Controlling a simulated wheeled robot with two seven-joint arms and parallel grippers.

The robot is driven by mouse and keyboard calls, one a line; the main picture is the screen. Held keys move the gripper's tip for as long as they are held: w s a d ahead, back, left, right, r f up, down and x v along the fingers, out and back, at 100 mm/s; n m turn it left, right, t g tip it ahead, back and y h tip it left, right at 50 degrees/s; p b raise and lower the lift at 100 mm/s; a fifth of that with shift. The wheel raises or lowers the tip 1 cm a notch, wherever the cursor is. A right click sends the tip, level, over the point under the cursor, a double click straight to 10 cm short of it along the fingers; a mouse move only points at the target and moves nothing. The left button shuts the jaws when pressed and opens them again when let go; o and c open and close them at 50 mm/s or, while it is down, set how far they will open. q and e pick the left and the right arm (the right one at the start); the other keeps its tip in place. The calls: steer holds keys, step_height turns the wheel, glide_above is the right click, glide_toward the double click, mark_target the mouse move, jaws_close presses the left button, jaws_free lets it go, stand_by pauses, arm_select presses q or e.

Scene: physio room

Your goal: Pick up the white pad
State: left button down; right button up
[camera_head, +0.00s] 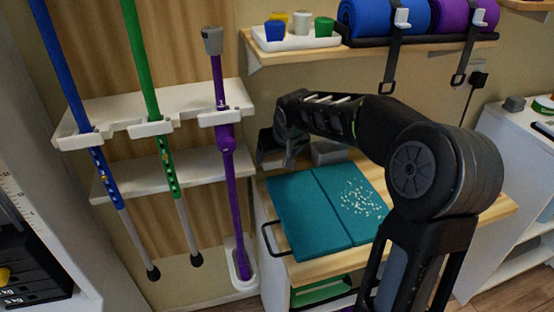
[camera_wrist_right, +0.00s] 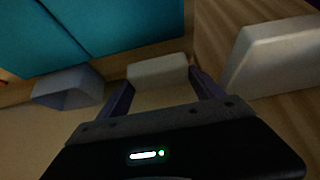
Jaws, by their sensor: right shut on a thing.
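My right gripper (camera_wrist_right: 160,80) is shut on a small white block, the white pad (camera_wrist_right: 158,71), in the right wrist view. The pad spans the gap between the two dark fingers, close to the edge of a teal mat. In the head view my right gripper (camera_head: 284,150) is at the back left of the wooden table, behind the teal folding mat (camera_head: 310,215). The pad cannot be made out there. My left gripper is not in view.
In the right wrist view, a pale block (camera_wrist_right: 275,55) lies to the right and a grey box-like thing (camera_wrist_right: 68,88) to the left. White bits lie on the mat's right half. A rack (camera_head: 150,110) with coloured poles stands left; a shelf (camera_head: 400,48) hangs behind.

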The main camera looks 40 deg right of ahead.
mark_target(277, 157)
step_height(277, 157, up, 4)
steer(key=shift+r, duration=0.15)
steer(key=s+a, duration=0.2)
steer(key=s, duration=0.4)
steer(key=s+a+b, duration=0.1)
steer(key=s+a, duration=0.1)
steer(key=s, duration=0.4)
steer(key=s+a, duration=0.2)
steer(key=s, duration=0.4)
steer(key=shift+s+a, duration=0.25)
steer(key=shift+s, duration=0.05)
steer(key=o, duration=0.8)
steer(key=c, duration=0.7)
